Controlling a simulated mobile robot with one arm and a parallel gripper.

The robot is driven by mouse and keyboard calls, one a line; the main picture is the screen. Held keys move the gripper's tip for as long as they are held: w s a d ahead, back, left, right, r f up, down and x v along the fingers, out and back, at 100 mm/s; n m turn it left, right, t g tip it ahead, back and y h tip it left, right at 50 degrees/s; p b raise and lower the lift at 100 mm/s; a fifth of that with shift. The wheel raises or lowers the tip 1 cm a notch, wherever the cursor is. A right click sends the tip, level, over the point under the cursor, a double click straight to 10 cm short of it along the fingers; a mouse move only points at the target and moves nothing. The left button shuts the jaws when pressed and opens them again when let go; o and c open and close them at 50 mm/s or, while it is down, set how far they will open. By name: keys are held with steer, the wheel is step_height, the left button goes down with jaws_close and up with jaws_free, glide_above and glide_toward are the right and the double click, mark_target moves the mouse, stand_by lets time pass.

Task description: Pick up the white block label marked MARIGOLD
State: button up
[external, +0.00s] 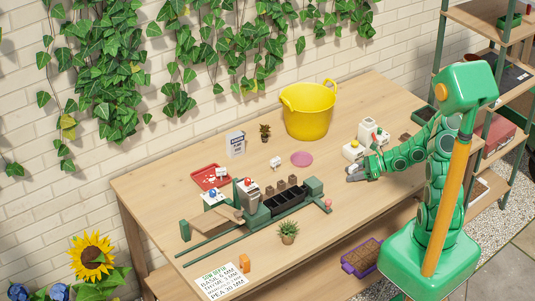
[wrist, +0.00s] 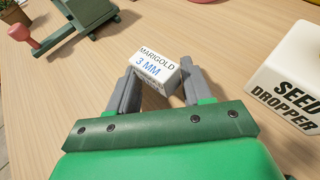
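The white block label (wrist: 155,68) marked MARIGOLD, 3 MM is at the middle of the wrist view. It lies turned a little, its lettering sloping down to the right. My gripper (wrist: 158,82) has its two grey fingers apart, one on each side of the block at their tips. The fingers look very near its ends, but I see no firm hold. In the external view my gripper (external: 355,173) is low over the right part of the table, and the label cannot be made out there.
A white SEED DROPPER block (wrist: 291,75) stands close on the right in the wrist view. In the external view white dispensers (external: 354,150) stand just behind my gripper. A yellow tub (external: 308,111), pink saucer (external: 302,159) and green sorting rig (external: 314,188) are farther left. The front right table is clear.

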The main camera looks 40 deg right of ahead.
mark_target(354, 166)
jaws_close()
steer(key=shift+r, duration=0.15)
steer(key=shift+r, duration=4.85)
